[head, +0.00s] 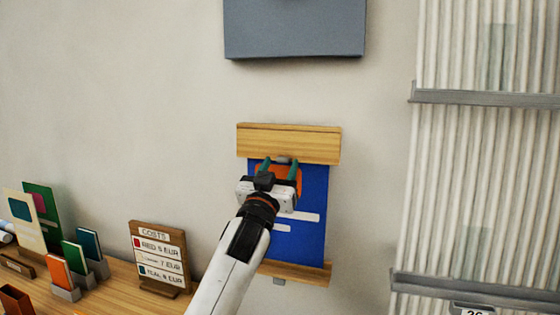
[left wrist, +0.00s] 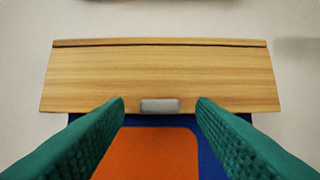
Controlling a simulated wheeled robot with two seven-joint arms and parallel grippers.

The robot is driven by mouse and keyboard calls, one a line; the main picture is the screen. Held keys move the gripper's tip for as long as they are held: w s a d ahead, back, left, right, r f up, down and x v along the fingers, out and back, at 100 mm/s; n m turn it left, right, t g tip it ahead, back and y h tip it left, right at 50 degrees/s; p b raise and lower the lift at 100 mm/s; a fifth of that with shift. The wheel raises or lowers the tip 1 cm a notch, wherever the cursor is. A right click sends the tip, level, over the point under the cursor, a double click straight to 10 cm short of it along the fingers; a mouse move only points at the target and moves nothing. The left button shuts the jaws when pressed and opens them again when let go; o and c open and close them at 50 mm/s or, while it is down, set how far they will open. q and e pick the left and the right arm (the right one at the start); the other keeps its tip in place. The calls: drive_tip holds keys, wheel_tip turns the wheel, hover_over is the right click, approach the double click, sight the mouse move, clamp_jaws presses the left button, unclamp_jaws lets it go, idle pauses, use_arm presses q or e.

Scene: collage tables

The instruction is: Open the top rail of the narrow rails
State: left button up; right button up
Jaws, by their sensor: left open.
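The narrow rails hold a blue poster (head: 313,220) with an orange patch flat on the wall. The wooden top rail (head: 289,143) runs across the poster's upper edge, and a wooden bottom rail (head: 300,270) crosses its lower end. In the left wrist view the top rail (left wrist: 160,75) fills the middle, with a small grey tab (left wrist: 160,105) at its lower edge. My left gripper (head: 281,168) is open just below the top rail. Its green fingers stand on either side of the tab, apart from it. My right gripper is not in view.
A grey panel (head: 294,28) hangs on the wall above. A wooden table (head: 112,290) at lower left carries a costs sign (head: 160,257) and several cards in stands. Ribbed white panels with grey rails (head: 485,97) stand at the right.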

use_arm(q)
drive_tip(key=shift+w+d+r, duration=0.15)
drive_tip(key=shift+w+r, duration=0.05)
drive_tip(key=shift+w, duration=0.25)
